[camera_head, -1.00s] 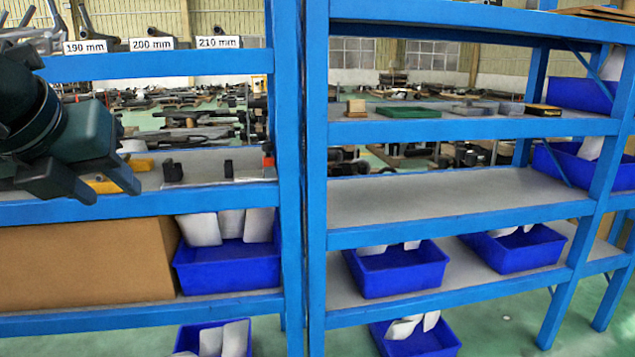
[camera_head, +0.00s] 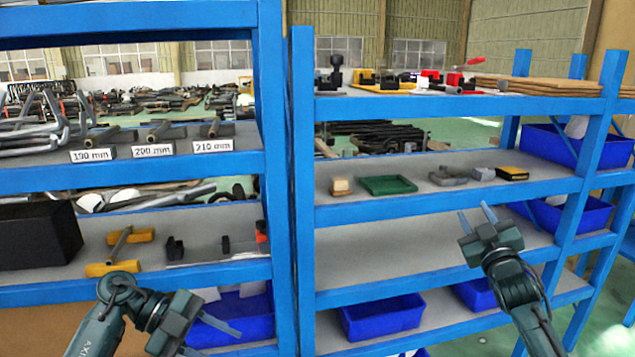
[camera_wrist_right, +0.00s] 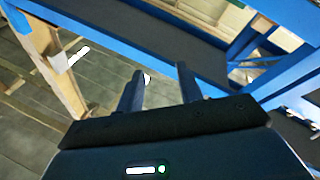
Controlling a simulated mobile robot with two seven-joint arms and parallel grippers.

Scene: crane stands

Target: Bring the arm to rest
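My right gripper (camera_head: 474,210) points up and left in front of the right-hand shelf, with its two fingers apart and nothing between them. The right wrist view (camera_wrist_right: 158,78) also shows these fingers apart and empty, near a blue shelf beam. My left gripper (camera_head: 218,341) is low in the head view, before the left-hand shelf. Its fingers point right and look apart, with nothing seen between them. Its lower part is near the picture's bottom edge.
The left blue rack (camera_head: 275,130) holds size labels, yellow-handled tools (camera_head: 125,250) and a black box (camera_head: 38,237). The right rack (camera_head: 303,200) holds a green tray (camera_head: 388,186), small parts and blue bins (camera_head: 382,318). Its middle shelf (camera_head: 385,258) is mostly bare.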

